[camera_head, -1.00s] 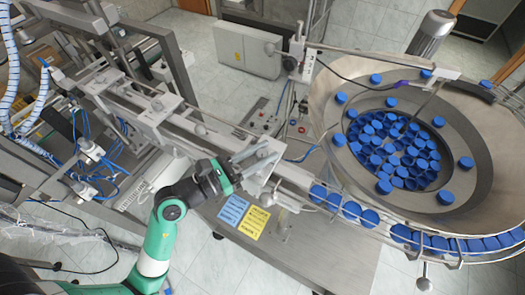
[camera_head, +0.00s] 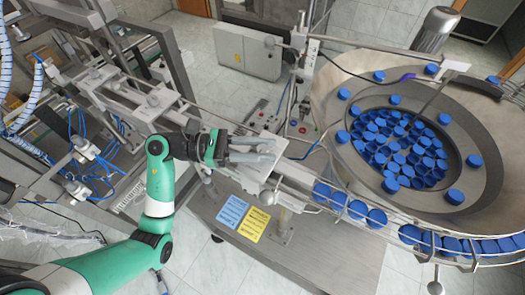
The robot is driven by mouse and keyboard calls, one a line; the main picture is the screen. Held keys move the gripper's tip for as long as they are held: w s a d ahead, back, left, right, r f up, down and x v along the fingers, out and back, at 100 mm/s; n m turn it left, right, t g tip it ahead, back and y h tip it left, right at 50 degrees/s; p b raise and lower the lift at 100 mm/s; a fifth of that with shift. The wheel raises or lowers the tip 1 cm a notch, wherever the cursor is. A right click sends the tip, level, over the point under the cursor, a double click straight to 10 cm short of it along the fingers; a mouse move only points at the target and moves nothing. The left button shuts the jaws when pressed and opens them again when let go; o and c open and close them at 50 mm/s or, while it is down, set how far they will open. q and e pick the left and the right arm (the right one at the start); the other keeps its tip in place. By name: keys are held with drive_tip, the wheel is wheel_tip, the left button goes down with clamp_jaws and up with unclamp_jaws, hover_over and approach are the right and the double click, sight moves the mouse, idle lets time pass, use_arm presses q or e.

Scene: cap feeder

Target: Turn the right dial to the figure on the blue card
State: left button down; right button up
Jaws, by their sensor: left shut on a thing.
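The blue card (camera_head: 232,211) lies on the grey machine deck, left of a yellow card (camera_head: 253,224). Its print is too small to read. My left gripper (camera_head: 276,152) is above and behind the cards, at a pale block on the rail, with its fingers pointing right. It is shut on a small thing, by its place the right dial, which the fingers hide. No dial face or pointer can be made out. My right gripper is not in view.
A steel feeder bowl (camera_head: 330,92) with many blue caps fills the right side. A chute (camera_head: 350,197) of caps curves below it. A small panel (camera_head: 262,110) with buttons sits behind the gripper.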

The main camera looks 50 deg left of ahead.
use_arm(q)
drive_tip(key=shift+m+g+h, duration=0.3)
drive_tip(key=shift+g+h, duration=0.1)
drive_tip(key=shift+h, duration=0.1)
drive_tip(key=c, duration=0.5)
unclamp_jaws()
drive_tip(key=shift+c, duration=0.2)
drive_tip(key=b+v, duration=0.2)
drive_tip(key=v, duration=0.8)
drive_tip(key=shift+s+a+b, duration=0.15)
drive_tip(key=shift+a+b, duration=0.1)
drive_tip(key=shift+b, duration=0.1)
drive_tip(key=shift+s+a, duration=0.35)
drive_tip(key=shift+s, duration=0.05)
